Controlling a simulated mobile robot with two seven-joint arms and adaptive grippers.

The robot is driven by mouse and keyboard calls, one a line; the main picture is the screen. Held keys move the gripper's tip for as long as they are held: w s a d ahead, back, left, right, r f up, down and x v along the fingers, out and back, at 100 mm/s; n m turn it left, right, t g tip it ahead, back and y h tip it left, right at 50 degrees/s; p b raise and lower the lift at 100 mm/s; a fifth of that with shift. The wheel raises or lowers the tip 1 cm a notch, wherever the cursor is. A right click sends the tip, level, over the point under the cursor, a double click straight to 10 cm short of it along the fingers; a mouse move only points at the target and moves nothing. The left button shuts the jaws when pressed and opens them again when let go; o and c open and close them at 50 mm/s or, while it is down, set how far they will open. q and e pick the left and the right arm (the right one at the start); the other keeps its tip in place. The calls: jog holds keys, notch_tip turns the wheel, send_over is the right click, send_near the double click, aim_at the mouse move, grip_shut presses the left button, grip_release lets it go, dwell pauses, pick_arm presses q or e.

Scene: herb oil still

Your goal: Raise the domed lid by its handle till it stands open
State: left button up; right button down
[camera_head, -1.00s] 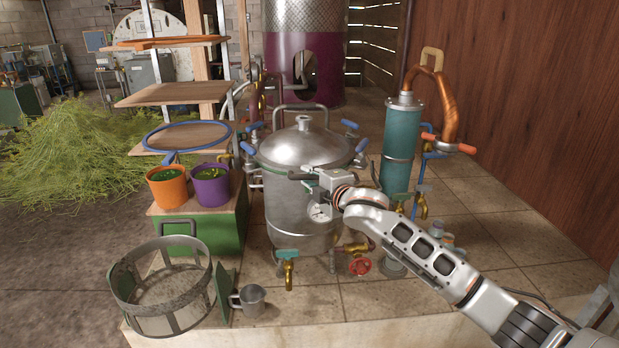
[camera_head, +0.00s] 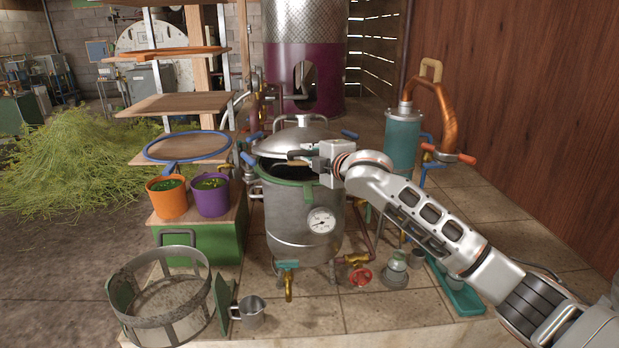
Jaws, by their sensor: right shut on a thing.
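The domed lid (camera_head: 292,134) is shiny metal and sits tilted on the steel pot (camera_head: 290,218), its near edge lifted. A dark gap shows between the lid and the pot's green rim (camera_head: 290,184), so the lid is partly open. My right gripper (camera_head: 298,158) is shut on the lid's handle at the near edge, with its arm coming from the right. The gripper hides most of the handle. My left gripper is not in view.
A teal condenser cylinder (camera_head: 402,138) with a copper pipe (camera_head: 446,112) stands at right. An orange pot (camera_head: 168,197) and a purple pot (camera_head: 211,195) stand on a green box at left. A mesh basket (camera_head: 160,295) and metal mug (camera_head: 250,309) are in front.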

jog(key=w+r, duration=0.4)
jog(key=r, duration=0.4)
jog(key=w+r, duration=0.4)
jog(key=r, duration=0.5)
jog(key=shift+r, duration=0.15)
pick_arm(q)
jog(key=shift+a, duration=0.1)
pick_arm(e)
jog(key=shift+w, duration=0.1)
